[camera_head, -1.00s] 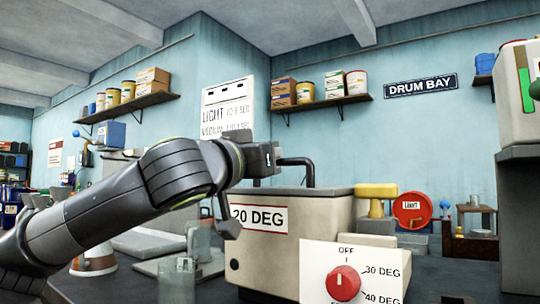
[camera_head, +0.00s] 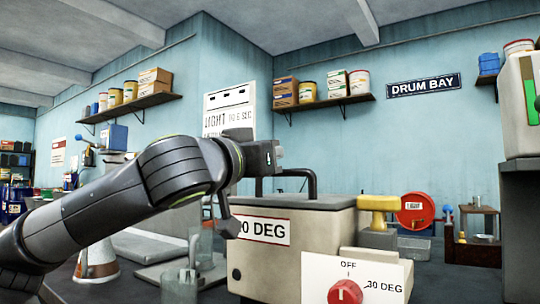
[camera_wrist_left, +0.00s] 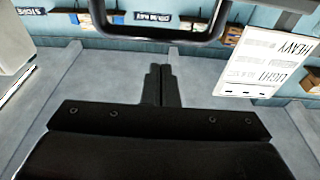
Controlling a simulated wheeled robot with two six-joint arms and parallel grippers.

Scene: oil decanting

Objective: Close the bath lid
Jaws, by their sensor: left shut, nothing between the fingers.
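The bath (camera_head: 318,232) is a beige box labelled "20 DEG" in the middle of the head view. A black arched handle (camera_head: 300,172) stands above its top. I cannot tell clearly how far the lid is open. My right gripper is not in view.
A panel with a red dial (camera_head: 345,292) stands in front of the bath. A yellow-topped object (camera_head: 378,203) and a red disc (camera_head: 414,209) are to the right. Glass vessels (camera_head: 180,285) stand at the lower left. A large beige container (camera_head: 520,110) is at the right edge.

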